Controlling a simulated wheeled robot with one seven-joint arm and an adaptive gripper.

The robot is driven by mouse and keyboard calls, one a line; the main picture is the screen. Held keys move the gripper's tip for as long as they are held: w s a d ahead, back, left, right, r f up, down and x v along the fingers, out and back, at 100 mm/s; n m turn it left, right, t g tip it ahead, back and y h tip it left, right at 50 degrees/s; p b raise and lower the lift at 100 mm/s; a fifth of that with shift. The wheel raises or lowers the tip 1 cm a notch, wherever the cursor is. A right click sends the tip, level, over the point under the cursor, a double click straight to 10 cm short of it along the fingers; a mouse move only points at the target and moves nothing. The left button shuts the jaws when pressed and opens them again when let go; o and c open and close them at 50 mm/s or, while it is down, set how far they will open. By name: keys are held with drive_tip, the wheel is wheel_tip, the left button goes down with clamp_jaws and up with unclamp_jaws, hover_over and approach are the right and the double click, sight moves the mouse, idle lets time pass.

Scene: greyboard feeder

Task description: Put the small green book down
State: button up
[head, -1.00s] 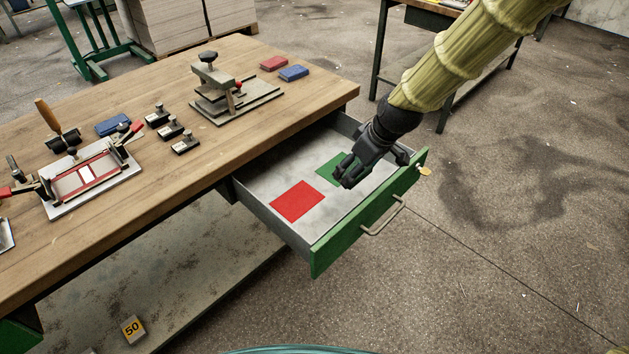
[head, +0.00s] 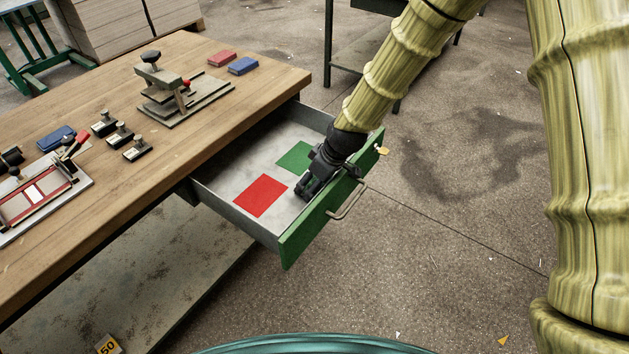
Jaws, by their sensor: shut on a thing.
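My gripper (head: 305,193) is inside the open drawer, close to its green front and to the right of the red patch. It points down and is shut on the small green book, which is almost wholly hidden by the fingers. A flat green patch (head: 294,156) lies on the drawer floor behind my gripper, and a flat red patch (head: 260,195) lies to its left. I cannot tell whether the held book touches the drawer floor.
The drawer (head: 225,185) is pulled out from the wooden workbench (head: 215,125). A red book (head: 221,58) and a blue book (head: 243,65) lie on the bench beside a small press (head: 170,90). Several stamps and a blue book (head: 55,138) are further left.

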drive_tip(key=o, duration=1)
drive_tip(key=shift+f, duration=0.1)
drive_tip(key=v, duration=1.2)
